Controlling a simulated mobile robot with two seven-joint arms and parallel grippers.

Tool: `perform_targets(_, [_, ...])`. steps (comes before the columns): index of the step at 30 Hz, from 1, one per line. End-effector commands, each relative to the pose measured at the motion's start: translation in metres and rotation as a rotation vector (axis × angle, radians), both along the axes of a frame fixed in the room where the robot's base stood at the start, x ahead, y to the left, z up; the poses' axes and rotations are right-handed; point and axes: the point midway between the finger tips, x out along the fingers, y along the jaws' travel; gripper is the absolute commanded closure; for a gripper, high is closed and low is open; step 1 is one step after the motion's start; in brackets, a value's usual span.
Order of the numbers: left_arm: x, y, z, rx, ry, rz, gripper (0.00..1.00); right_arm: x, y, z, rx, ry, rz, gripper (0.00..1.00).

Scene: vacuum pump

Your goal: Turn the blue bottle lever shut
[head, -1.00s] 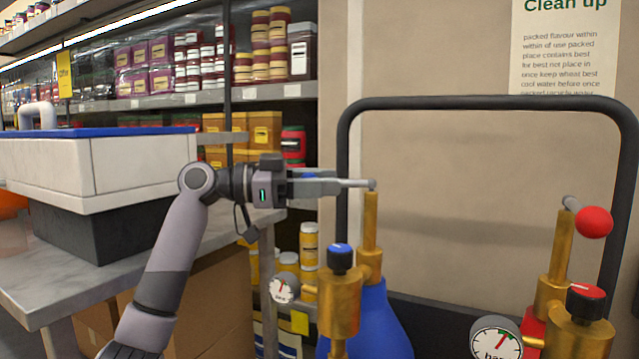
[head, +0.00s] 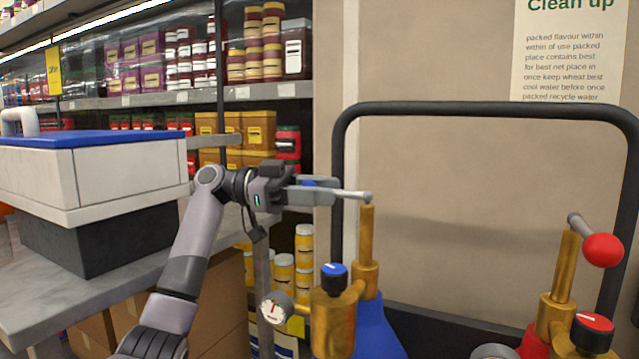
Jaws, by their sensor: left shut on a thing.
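The blue bottle (head: 376,335) stands at the lower middle of the head view, with a brass valve stem (head: 367,240) rising from it. A grey lever (head: 352,194) sits on top of the stem and points left. Its blue ball end (head: 312,184) shows between the fingers of my left gripper (head: 318,192), which is shut on the lever. A brass regulator (head: 333,318) with a blue-capped knob (head: 335,275) and a gauge (head: 278,307) stands in front of the stem. My right gripper is out of view.
A red bottle's valve stands at right with a red ball lever (head: 603,250) and a red-capped knob (head: 592,333). A black tubular frame (head: 480,108) arches behind both valves. A blue-lidded white box (head: 100,175) is on the table (head: 30,300) at left. Stocked shelves stand behind.

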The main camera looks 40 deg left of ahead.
Motion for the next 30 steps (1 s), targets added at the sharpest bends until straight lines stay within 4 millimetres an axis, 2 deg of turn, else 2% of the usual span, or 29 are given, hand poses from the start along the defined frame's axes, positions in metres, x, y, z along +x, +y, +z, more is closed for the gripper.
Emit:
perform_targets(10, [0.0007, 0.0006, 0.0011, -0.001, -0.006, -0.058, 1.00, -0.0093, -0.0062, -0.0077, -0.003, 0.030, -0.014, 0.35])
perform_targets(20, [0.0006, 0.0007, 0.0011, -0.004, -0.006, -0.058, 1.00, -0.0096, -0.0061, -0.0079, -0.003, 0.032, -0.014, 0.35])
perform_targets(21, [0.0007, 0.0006, 0.0011, -0.005, -0.005, -0.058, 0.55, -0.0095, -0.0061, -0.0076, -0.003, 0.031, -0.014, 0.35])
perform_targets(22, [0.0006, 0.0006, 0.0011, -0.005, -0.005, -0.058, 0.45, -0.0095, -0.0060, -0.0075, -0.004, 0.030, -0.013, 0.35])
perform_targets(23, [0.0005, 0.0006, 0.0010, -0.005, -0.005, -0.059, 0.40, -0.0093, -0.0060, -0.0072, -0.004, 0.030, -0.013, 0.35])
perform_targets(30, [0.0002, 0.0002, 0.0003, -0.002, -0.004, -0.061, 0.40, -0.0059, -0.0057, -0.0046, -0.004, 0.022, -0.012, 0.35])
